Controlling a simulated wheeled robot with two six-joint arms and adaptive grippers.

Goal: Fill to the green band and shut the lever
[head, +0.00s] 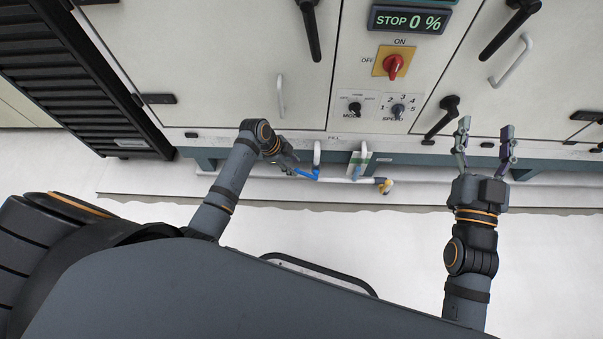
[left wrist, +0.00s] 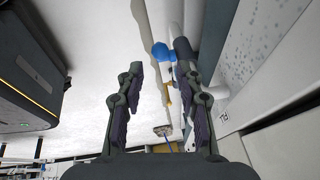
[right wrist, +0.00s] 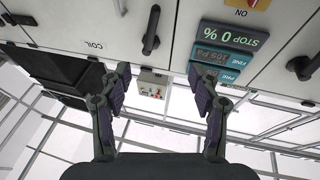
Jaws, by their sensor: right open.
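The blue lever (head: 308,173) sits on the low white pipe under the FILL label; its blue handle also shows in the left wrist view (left wrist: 162,52). A small upright gauge with green on it (head: 356,164) stands just right of the lever; its fluid level is too small to read. My left gripper (head: 290,165) is close to the lever on its left. In the left wrist view its fingers (left wrist: 160,76) are apart and empty, with the blue handle beyond them. My right gripper (head: 484,130) is open and empty, low before the cabinet at the right.
The cabinet's display (head: 409,20) reads STOP 0 %. A red knob (head: 393,66) and two dials (head: 397,110) sit below it. Black handles (head: 437,118) stick out from the front. The pale floor (head: 300,225) in front is clear.

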